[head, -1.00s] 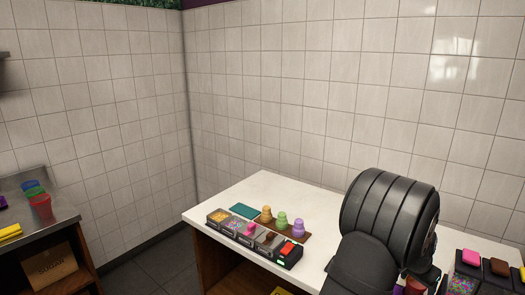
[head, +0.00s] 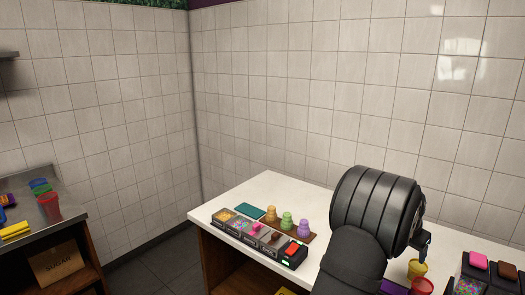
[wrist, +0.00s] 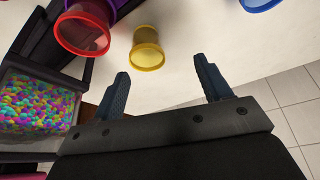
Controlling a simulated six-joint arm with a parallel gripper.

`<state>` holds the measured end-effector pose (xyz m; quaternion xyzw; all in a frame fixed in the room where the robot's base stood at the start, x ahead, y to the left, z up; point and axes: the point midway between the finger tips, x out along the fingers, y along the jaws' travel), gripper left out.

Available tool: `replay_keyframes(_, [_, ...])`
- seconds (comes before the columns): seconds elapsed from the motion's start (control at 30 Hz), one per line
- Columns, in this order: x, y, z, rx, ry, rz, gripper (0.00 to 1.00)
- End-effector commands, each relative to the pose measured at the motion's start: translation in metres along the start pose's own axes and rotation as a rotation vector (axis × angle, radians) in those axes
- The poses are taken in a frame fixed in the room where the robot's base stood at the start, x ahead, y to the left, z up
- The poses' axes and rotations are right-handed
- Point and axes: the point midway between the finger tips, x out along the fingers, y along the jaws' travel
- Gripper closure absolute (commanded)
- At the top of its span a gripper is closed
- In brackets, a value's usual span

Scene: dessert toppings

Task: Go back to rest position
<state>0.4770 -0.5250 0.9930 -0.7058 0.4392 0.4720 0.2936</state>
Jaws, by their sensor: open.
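My gripper (wrist: 163,75) is open and empty in the wrist view, its two dark fingers spread apart. A yellow cup (wrist: 147,48) stands on the white counter just beyond the fingertips, apart from them. In the head view my gripper (head: 426,246) is small and partly hidden by my dark arm, close above the yellow cup (head: 417,269). A red cup (wrist: 82,34) is left of the yellow one in the wrist view.
A bin of colourful sprinkles (wrist: 38,100) lies left of my gripper. A topping box (head: 262,238) and several coloured stacked shapes (head: 287,221) stand left of my arm. A blue rim (wrist: 260,4) shows at the top right. A steel side table (head: 70,214) is far left.

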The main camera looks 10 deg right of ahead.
Motion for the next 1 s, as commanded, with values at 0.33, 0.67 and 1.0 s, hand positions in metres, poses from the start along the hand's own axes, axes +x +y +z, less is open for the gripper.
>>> replay_keyframes(0.33, [0.038,-0.06,0.004,-0.003,0.0,0.0,0.29])
replay_keyframes(0.67, [0.071,-0.067,0.016,0.001,0.001,0.0,0.29])
replay_keyframes(1.0, [0.076,-0.066,0.019,0.0,-0.001,0.0,0.29])
